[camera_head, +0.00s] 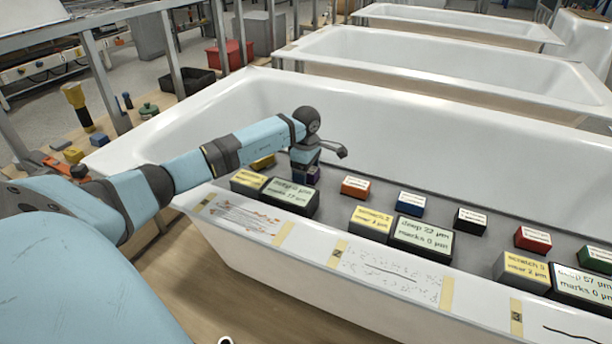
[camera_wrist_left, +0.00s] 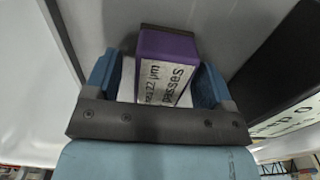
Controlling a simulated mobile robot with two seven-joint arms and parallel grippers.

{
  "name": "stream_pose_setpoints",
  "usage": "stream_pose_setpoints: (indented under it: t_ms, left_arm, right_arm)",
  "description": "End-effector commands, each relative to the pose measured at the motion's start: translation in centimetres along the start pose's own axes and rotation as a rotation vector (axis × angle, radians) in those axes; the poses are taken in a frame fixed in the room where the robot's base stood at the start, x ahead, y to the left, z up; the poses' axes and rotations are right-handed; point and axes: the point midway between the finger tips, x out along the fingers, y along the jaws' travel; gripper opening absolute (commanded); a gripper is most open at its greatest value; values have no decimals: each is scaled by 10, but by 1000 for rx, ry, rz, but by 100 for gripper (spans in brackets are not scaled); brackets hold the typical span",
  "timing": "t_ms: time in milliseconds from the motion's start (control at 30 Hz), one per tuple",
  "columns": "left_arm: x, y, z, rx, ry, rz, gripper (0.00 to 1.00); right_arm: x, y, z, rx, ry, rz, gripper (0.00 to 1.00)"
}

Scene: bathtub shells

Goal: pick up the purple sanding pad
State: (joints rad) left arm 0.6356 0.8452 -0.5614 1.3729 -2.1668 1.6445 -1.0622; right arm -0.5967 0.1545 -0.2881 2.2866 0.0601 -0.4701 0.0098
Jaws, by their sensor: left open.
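The purple sanding pad (camera_head: 313,175) rests on the grey board across the nearest bathtub, mostly hidden behind my left gripper in the head view. In the left wrist view the purple pad (camera_wrist_left: 168,55) has a white label with black print on its near face. My left gripper (camera_head: 305,170) reaches down over it. In the left wrist view the open fingers of the gripper (camera_wrist_left: 160,85) stand on either side of the pad's labelled end. I cannot tell whether either finger touches it. My right gripper is not in view.
A green-labelled block (camera_head: 289,195) and a yellow-labelled block (camera_head: 248,183) stand close in front. An orange pad (camera_head: 355,187), a blue pad (camera_head: 411,203), a black pad (camera_head: 470,221) and a red pad (camera_head: 533,238) lie to the right. The tub's taped rim (camera_head: 390,262) is nearer me.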

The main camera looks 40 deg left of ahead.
Motion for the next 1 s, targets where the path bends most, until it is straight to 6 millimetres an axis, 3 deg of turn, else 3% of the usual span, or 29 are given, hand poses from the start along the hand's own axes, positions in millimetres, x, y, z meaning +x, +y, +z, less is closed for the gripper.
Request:
stream_pose_setpoints:
  t_ms: [100, 133, 300, 367, 767, 1000]
  left_arm:
    - [-1, 0, 0, 0, 0, 1, 77]
    - [-1, 0, 0, 0, 0, 0, 72]
    - [-1, 0, 0, 0, 0, 0, 33]
    - [-1, 0, 0, 0, 0, 0, 23]
    - [-8, 0, 0, 0, 0, 1, 22]
    - [-43, 1, 0, 1, 0, 4, 22]
  right_arm:
    - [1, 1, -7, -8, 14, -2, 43]
    - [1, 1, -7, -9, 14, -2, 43]
    - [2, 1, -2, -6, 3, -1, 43]
    - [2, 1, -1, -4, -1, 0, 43]
    - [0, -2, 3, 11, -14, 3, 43]
    - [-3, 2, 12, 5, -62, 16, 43]
